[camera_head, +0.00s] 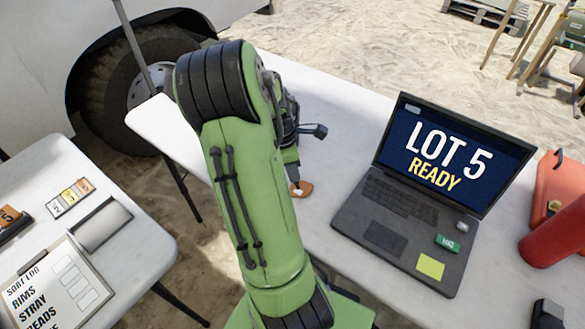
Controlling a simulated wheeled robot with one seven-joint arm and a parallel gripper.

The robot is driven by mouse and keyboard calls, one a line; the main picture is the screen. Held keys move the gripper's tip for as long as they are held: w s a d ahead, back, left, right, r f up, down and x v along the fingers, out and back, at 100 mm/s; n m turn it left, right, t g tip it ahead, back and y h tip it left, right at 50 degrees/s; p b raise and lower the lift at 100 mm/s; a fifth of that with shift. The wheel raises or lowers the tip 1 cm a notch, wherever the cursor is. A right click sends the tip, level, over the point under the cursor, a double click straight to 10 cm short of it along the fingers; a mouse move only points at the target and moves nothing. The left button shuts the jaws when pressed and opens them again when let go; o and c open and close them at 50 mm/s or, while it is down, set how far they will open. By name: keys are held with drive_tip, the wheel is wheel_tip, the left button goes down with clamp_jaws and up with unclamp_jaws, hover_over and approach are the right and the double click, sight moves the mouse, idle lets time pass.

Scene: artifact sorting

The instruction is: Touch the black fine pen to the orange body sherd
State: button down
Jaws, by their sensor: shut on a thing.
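An orange body sherd (305,189) lies on the white table just right of my green arm. It has a pale spot near its middle. My gripper (292,167) is above the sherd, pointing down and partly hidden behind my arm. It is shut on a slim dark thing that looks like the black fine pen; the fingers and the pen are hard to tell apart at this size. The lower end of this dark shape is at or just above the sherd. I cannot tell whether they touch.
An open laptop (405,222) reading "LOT 5 READY" stands right of the sherd. A red cylinder (555,235) and a red case (555,180) are at the far right. A second table (140,225) with a clipboard (60,290) is at left. The white table's back is clear.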

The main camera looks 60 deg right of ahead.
drive_tip(key=shift+f+b, duration=0.35)
drive_tip(key=shift+f, duration=0.4)
idle(1.3)
wheel_tip(320, 180, up, 8)
drive_tip(key=p, duration=0.7)
drive_tip(key=shift+r, duration=0.15)
idle(0.4)
